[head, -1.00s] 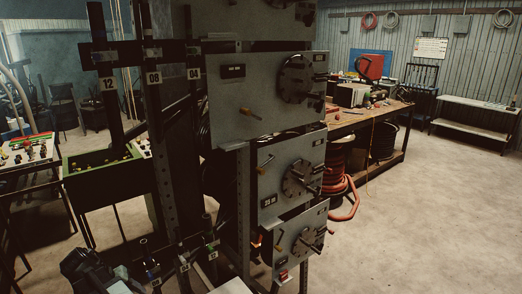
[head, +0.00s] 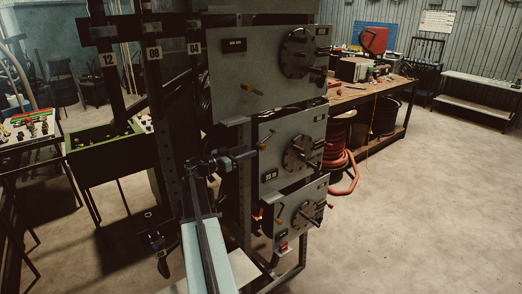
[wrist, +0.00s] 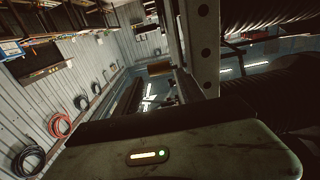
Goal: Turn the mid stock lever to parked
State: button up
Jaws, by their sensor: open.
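The middle grey panel (head: 285,168) stands in the rack in the head view. A small lever with a yellow grip (head: 266,138) is at its upper left, slanting up to the right. A round dial (head: 301,154) with dark handles sits to its right. My gripper (head: 248,154) is left of this panel, near its left edge, pointing right. It is empty, and its fingers are too small to make out clearly. I cannot tell whether it touches the panel.
A larger panel (head: 232,75) is above and a smaller panel (head: 291,222) below, each with its own dial and yellow-gripped lever. Rack uprights (head: 170,150) stand to the left. A red hose coil (head: 342,170) lies behind. Floor (head: 420,220) at right is open.

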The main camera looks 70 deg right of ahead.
aim_at(261, 146)
jog(key=x, duration=0.7)
jog(key=shift+s+d, duration=0.2)
jog(key=shift+s, duration=0.05)
jog(key=shift+f, duration=0.1)
grip_shut()
